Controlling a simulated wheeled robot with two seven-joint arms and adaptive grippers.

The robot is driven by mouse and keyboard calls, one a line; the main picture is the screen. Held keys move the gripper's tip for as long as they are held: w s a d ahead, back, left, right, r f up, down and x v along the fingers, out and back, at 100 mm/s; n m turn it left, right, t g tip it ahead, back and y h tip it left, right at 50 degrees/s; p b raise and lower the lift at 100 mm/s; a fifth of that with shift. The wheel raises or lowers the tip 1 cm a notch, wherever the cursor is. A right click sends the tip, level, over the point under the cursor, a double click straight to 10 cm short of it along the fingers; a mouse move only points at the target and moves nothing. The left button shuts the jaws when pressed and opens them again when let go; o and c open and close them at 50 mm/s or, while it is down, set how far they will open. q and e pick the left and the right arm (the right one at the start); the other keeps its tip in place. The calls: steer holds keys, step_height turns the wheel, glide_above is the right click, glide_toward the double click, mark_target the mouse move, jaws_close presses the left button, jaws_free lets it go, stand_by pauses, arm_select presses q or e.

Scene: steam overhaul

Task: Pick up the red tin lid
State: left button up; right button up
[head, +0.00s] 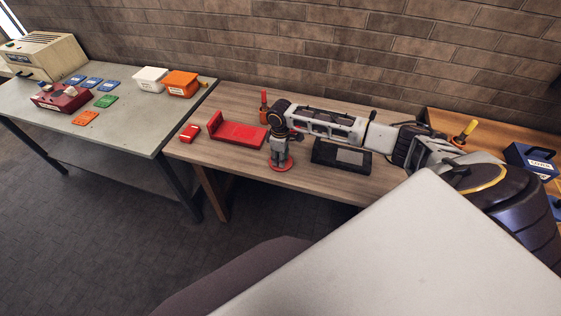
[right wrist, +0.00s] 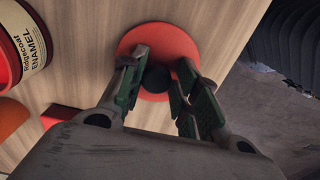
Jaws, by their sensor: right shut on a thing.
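The red tin lid (head: 283,168) is a flat red disc at the wooden bench's front part, below my right gripper (head: 279,158) in the head view. In the right wrist view the lid (right wrist: 168,38) has a dark round knob (right wrist: 156,79) in its middle. My right gripper (right wrist: 158,72) also shows there, pointing down with its green-padded fingers shut on the knob from both sides. I cannot tell whether the lid touches the bench. A red tin (right wrist: 24,42) with a cream "Ridgecoat ENAMEL" label shows at the wrist view's left. My left gripper is not in view.
A red stand (head: 238,132) and a small red block (head: 190,133) lie left on the wooden bench (head: 235,165). A dark tray (head: 340,157) lies right of my gripper. The grey table (head: 130,125) at left holds boxes and coloured cards. A brick wall closes the back.

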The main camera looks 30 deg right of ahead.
steer(key=shift+s+d+f, duration=0.2)
steer(key=shift+s+f, duration=0.15)
steer(key=shift+f, duration=0.1)
steer(key=shift+c, duration=0.2)
steer(key=shift+w+r, duration=0.15)
steer(key=shift+r, duration=0.25)
jaws_close()
step_height(320, 180, up, 9)
steer(key=shift+w+a+r, duration=0.1)
steer(key=shift+w+r, duration=0.05)
steer(key=shift+r, duration=0.05)
